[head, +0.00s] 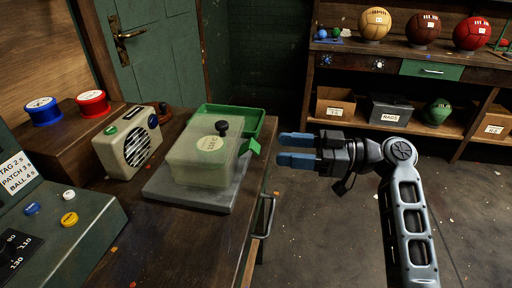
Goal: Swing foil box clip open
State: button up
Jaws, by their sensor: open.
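The box (195,161), which I take to be the foil box, is pale and see-through with a round label and stands on a grey slab on the bench. A green tray-like part, perhaps its lid (262,121), shows behind it. A small green tab, perhaps the clip (253,147), juts from the near right corner of that part. A black knob (221,126) shows at the box's top. My gripper (288,149) is open and empty, its blue fingers pointing left, to the right of the tab and apart from it.
A cream radio-like device (128,142) stands left of the box. Blue and red spools (92,103) sit on a wooden block behind. A metal handle (264,216) sticks out at the bench's right edge. Shelves (400,60) with balls and boxes stand at the back right, beyond open floor.

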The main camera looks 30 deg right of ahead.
aim_at(257, 147)
jog(key=p+x, duration=0.1)
jog(key=x, duration=0.6)
jog(key=shift+w+a, duration=0.1)
jog(key=shift+a, duration=0.05)
jog(key=shift+c, duration=0.3)
jog(key=c, duration=0.8)
jog(key=shift+f, duration=0.1)
jog(key=shift+c, duration=0.2)
